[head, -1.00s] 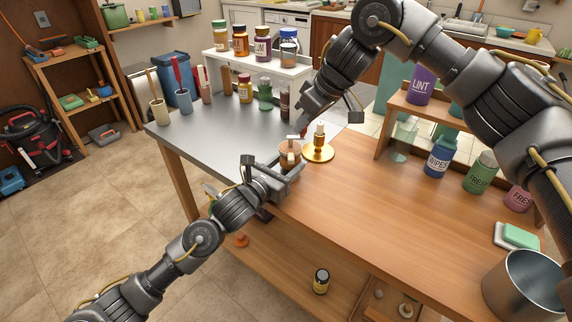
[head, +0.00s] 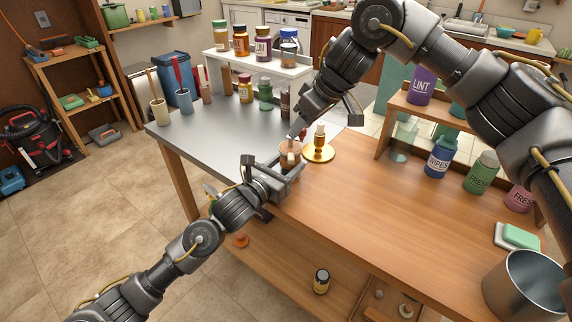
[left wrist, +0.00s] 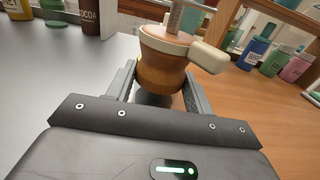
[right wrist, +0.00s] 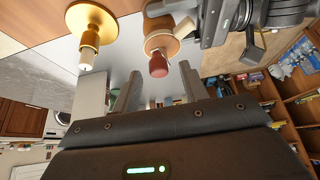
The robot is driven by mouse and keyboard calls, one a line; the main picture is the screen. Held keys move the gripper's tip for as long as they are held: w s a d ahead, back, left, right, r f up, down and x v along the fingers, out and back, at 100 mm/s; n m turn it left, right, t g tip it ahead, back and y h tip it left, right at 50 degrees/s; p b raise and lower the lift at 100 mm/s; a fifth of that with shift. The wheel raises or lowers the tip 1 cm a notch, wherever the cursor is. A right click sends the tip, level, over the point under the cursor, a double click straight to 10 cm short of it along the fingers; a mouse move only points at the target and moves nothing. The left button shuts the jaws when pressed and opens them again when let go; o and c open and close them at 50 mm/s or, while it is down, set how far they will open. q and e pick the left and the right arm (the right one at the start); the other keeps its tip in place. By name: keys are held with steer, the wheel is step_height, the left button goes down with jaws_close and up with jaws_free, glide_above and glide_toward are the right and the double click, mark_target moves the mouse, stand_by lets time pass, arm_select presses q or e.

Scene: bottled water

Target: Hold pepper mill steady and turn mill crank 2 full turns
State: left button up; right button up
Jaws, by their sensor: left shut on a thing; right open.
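The pepper mill (head: 289,150) is a squat brown wooden body with a paler top, upright at the table's near edge. It also shows in the left wrist view (left wrist: 163,68). My left gripper (head: 284,172) is shut around its body. A cream arm (left wrist: 207,57) juts from the mill's top. In the right wrist view a dark red knob (right wrist: 157,66) stands over the mill top. My right gripper (right wrist: 159,72) is open, pointing down above the mill, with the knob between its fingertips. Contact with the knob cannot be told.
A gold candlestick (head: 318,152) with a pale candle stands close right of the mill. Bottles and utensil cups stand behind on the grey part of the table. A metal pot (head: 524,287) and a soap dish (head: 516,238) are at right. The front middle wood is clear.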

steer(key=shift+r, duration=3.55)
arm_select(q)
steer(key=o, duration=1)
steer(key=v, duration=1.2)
